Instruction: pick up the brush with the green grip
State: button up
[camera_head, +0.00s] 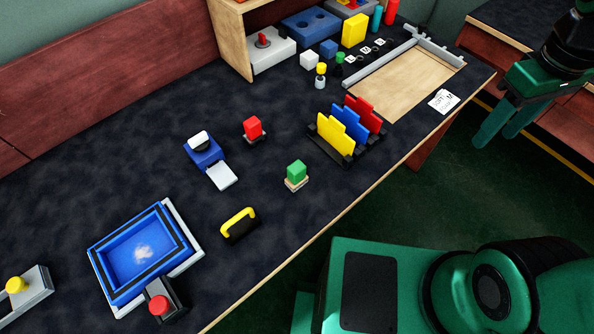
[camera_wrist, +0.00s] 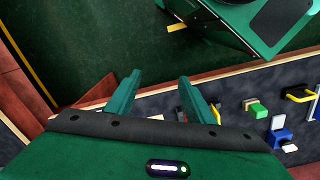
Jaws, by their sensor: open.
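The brush with the green grip (camera_head: 297,170) stands upright on the dark tabletop, near the front edge in the head view; its green block sits on a pale base. A green block, seemingly the same brush (camera_wrist: 256,108), shows at the right in the wrist view. My gripper (camera_head: 494,132) is at the upper right of the head view, beyond the table's front edge and well apart from the brush. Its two green fingers (camera_wrist: 160,80) are spread in the wrist view with nothing held between them.
A similar red-gripped piece (camera_head: 253,128) stands behind the green one. A yellow-handled black piece (camera_head: 239,224) lies to its front left. A rack (camera_head: 360,155) with yellow, blue and red plates stands to its right. A blue tray (camera_head: 178,230) is at left. Bare tabletop surrounds the brush.

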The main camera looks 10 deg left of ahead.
jog(key=w+a+f+n, duration=0.1)
jog(key=w+a+n, duration=0.1)
jog(key=a+n, duration=0.3)
jog(key=w+a+f+n, duration=0.1)
jog(key=w+a+n, duration=0.15)
jog(key=a, duration=0.45)
jog(key=n, duration=1.5)
send_over(297, 166)
jog(key=f, duration=0.4)
jog(key=shift+w+d+f, duration=0.1)
jog(key=shift+w+f, duration=0.15)
jog(key=shift+w, duration=0.1)
notch_tip(297, 166, down, 5)
jog(key=shift+s+f, duration=0.1)
jog(key=shift+s, duration=0.05)
jog(key=shift+s+f, duration=0.2)
jog(key=shift+f, duration=2.65)
jog(key=c, duration=1.1)
